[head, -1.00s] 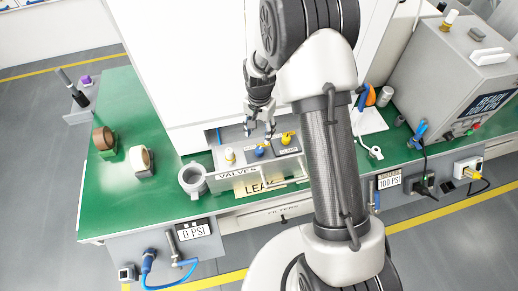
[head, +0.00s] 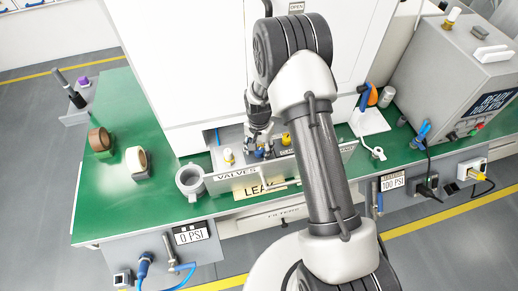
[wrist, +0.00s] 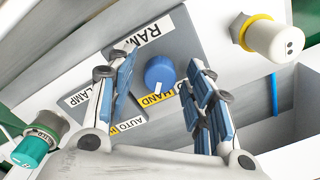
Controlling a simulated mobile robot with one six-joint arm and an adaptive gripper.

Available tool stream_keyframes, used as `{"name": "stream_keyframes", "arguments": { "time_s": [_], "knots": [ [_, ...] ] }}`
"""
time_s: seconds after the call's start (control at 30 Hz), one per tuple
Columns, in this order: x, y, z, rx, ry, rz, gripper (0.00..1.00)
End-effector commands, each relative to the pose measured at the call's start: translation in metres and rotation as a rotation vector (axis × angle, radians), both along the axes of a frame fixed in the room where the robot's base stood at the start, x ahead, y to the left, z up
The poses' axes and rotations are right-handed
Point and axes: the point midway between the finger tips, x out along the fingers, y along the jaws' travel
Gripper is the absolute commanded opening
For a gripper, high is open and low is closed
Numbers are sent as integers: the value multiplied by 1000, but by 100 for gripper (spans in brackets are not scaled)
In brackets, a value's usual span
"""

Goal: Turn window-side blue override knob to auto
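The blue override knob (wrist: 160,72) sits on a dark grey plate in the wrist view, with labels RAM, HAND, AUTO and CLAMP around it. Its white pointer mark faces the yellow HAND label (wrist: 158,98). My gripper (wrist: 163,68) is open, with one blue-padded finger on each side of the knob. Gaps show between the fingers and the knob.
A yellow knob (head: 286,139) stands right of my gripper, and a white knob (head: 228,156) stands left. A white knob with a yellow collar (wrist: 266,38) and a teal fitting (wrist: 32,150) flank the plate. A grey mug (head: 190,181) and tape rolls stand left.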

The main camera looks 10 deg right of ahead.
Motion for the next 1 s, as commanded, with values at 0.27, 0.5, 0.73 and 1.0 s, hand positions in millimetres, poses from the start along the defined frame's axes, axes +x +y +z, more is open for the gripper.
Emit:
{"name": "stream_keyframes", "arguments": {
  "time_s": [0.27,0.5,0.73,1.0],
  "knots": [
    [0,0,0,0,0,0,28],
    [0,0,0,0,0,0,12],
    [0,0,0,0,0,2,3],
    [0,0,0,1,1,67,3]
  ]
}}
